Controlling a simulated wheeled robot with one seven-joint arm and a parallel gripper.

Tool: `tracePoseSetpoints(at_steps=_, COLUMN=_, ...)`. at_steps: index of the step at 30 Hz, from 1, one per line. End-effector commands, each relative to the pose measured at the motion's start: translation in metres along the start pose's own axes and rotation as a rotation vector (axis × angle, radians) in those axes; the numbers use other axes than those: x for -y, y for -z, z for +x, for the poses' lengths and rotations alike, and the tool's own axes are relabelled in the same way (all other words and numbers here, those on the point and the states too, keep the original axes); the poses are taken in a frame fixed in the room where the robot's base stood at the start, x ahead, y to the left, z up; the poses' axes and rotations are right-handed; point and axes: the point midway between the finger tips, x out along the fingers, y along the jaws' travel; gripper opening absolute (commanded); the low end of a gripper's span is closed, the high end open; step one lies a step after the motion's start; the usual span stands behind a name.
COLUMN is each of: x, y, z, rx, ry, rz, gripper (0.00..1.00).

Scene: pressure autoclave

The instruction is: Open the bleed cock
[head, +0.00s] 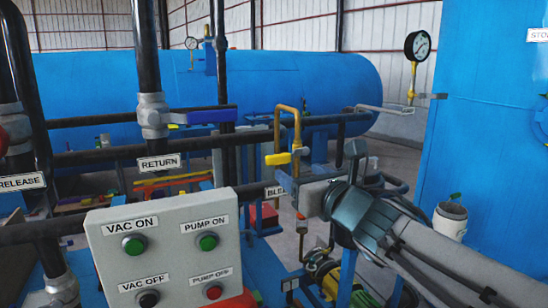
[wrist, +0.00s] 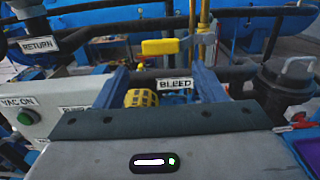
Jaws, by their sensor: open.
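The bleed cock has a yellow lever handle (head: 278,158) on a thin yellow pipe (head: 297,130), right of the control box in the head view. In the wrist view the yellow handle (wrist: 160,47) lies roughly level, just beyond my fingertips, with its pivot on the right at the yellow pipe. A BLEED label (wrist: 174,83) shows below it, between my fingers. My gripper (wrist: 158,70) is open and empty, its two blue fingers spread either side of the label and pointing toward the handle. I see no contact with the handle.
A grey control box (head: 165,255) with VAC and PUMP buttons stands at left front. Dark horizontal pipes (head: 100,156) run behind it, with a blue-handled RETURN valve (head: 207,116). A blue tank (head: 485,140) with a gauge (head: 417,46) beside it stands at right.

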Motion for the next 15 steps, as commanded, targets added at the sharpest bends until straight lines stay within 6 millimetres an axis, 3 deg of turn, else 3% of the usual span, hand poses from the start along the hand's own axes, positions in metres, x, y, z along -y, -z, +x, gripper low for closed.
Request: tracePoseSetpoints(at_steps=15, x=0.001, y=0.0, z=0.083, rx=-0.003, ry=0.001, rz=0.007, gripper=0.64)
